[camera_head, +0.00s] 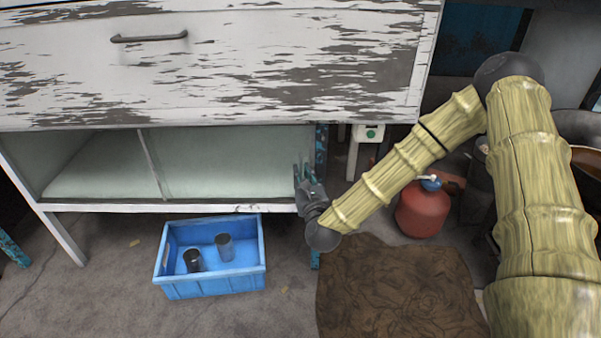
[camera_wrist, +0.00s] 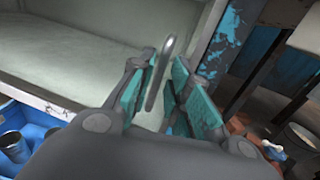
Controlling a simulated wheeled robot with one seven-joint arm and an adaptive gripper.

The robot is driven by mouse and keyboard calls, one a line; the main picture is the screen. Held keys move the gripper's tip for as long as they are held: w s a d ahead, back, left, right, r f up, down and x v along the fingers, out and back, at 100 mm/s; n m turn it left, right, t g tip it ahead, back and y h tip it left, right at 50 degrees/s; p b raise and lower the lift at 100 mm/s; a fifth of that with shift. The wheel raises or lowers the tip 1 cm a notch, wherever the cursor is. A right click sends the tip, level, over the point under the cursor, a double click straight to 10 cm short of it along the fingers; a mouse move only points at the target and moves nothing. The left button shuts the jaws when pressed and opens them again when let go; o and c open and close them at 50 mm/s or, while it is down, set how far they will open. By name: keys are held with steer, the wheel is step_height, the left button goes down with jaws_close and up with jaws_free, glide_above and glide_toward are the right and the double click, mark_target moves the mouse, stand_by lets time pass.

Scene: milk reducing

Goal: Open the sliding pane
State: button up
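The sliding pane (camera_head: 235,160) is the pale, see-through front of the low white cabinet's right part. A thin upright edge (camera_head: 152,165) stands left of it. A slim grey metal handle (camera_wrist: 159,75) shows in the wrist view near the pane's right end. My gripper (camera_head: 303,172) is at that right end, by the blue post. In the wrist view my gripper (camera_wrist: 158,68) is open, with its teal pads on either side of the handle. I see no clear contact with it. In the head view the gripper hides the handle.
A blue crate (camera_head: 212,291) with two dark cups stands on the floor below the cabinet. A white peeling drawer (camera_head: 230,60) overhangs the opening. A blue post (camera_head: 321,150) is close to my gripper. A red canister (camera_head: 422,210) stands right, beyond my arm.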

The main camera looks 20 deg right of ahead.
steer(key=shift+w+d, duration=0.1)
steer(key=shift+w, duration=1.2)
jaws_close()
